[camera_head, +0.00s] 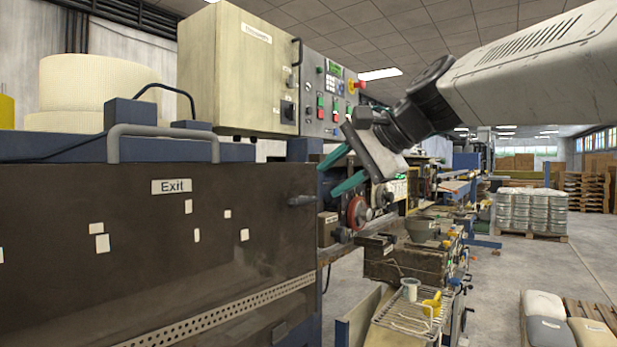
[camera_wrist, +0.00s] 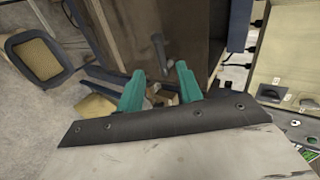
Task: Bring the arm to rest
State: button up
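My arm (camera_head: 540,75) reaches in from the upper right of the head view. My gripper (camera_head: 338,172) is at its end, with two teal fingers spread apart and nothing seen between them. It hangs in front of the machine line, just right of the dark cabinet door marked Exit (camera_head: 150,230). In the wrist view my gripper (camera_wrist: 157,75) also shows its two teal fingers apart, with a gap between them. Whether the fingers touch anything cannot be told.
A control panel (camera_head: 335,100) and a beige cabinet (camera_head: 238,70) stand above and behind my gripper. A wire rack (camera_head: 405,318) with a yellow item (camera_head: 432,304) is below. Sacks (camera_head: 545,308) and a pallet of cans (camera_head: 531,212) stand at right. Open floor (camera_head: 510,265) lies between.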

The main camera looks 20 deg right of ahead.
jog(key=s+d+f+n+g+h, duration=0.1)
jog(key=s+f+n+g+h, duration=0.2)
jog(key=s+f, duration=0.8)
jog(key=s+d+f+n+g+h, duration=0.1)
jog(key=s+f+n+g+h, duration=0.2)
jog(key=f, duration=1.6)
jog(key=s+n+g, duration=0.2)
jog(key=s+n, duration=0.3)
jog(key=s, duration=0.4)
jog(key=shift+s+d+f, duration=0.15)
jog(key=shift+s, duration=0.1)
